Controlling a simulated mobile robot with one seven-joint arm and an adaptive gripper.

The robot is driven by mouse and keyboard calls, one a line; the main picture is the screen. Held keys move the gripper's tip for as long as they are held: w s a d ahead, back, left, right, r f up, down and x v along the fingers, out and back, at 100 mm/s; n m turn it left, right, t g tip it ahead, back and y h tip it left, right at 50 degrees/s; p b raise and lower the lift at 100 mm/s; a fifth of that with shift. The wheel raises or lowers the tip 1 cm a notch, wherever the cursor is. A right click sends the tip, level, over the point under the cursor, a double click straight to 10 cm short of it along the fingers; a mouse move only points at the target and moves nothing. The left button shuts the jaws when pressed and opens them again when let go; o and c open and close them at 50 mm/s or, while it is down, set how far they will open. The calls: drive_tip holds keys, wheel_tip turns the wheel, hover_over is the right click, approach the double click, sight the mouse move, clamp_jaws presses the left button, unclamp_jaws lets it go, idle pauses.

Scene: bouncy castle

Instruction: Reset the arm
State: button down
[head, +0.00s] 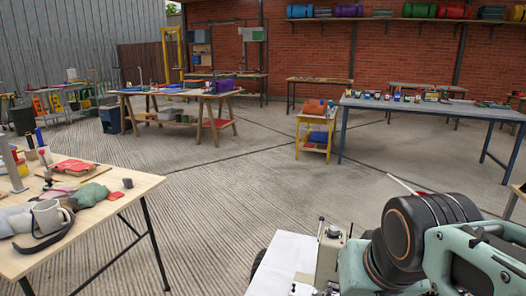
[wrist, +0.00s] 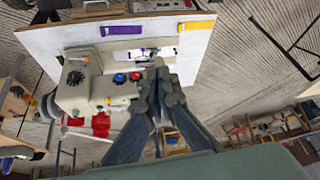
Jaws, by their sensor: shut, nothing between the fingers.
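My arm, in pale teal and black, fills the lower right of the head view. My gripper (wrist: 158,70) shows in the wrist view, its two dark grey-blue fingers drawn together at the tips with nothing between them. It is in front of a beige machine (wrist: 97,88) with a black dial and red and blue knobs. In this view I cannot tell whether the fingers touch the machine. My gripper cannot be made out in the head view.
The beige machine (head: 328,258) stands on a white tabletop (head: 285,262) beside my arm. A wooden table (head: 130,182) with a mug (head: 48,216) and cloths is at left. A blue table (head: 430,104) stands at back right. The concrete floor (head: 230,190) between them is clear.

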drive_tip(key=s+a+r+n+p, duration=0.1)
drive_tip(key=s+r+p, duration=0.2)
drive_tip(key=r+p, duration=2.7)
drive_tip(key=shift+s+r+p, duration=0.2)
drive_tip(key=shift+p, duration=0.25)
drive_tip(key=shift+d, duration=0.1)
